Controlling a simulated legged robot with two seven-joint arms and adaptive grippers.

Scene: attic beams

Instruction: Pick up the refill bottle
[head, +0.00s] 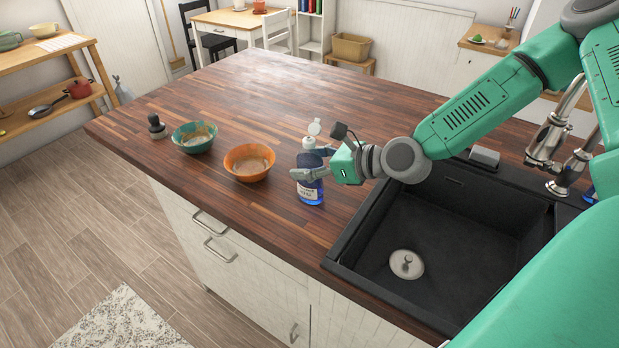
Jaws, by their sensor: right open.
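The refill bottle (311,192) is blue with a pale label and a white top with its cap flipped up. It stands upright on the wooden counter (250,90), left of the sink. My right gripper (306,166) reaches in from the right at the height of the bottle's upper body. Its fingers are open, one on the near side and one toward the far side of the bottle. I cannot tell whether they touch it. The fingers hide part of the bottle's upper body. My left gripper is not in view.
An orange bowl (249,175) stands just left of the bottle, with a teal bowl (194,147) and a small dark object (156,127) farther left. The black sink (450,190) lies to the right, with a faucet (552,145) behind it. The counter's far part is clear.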

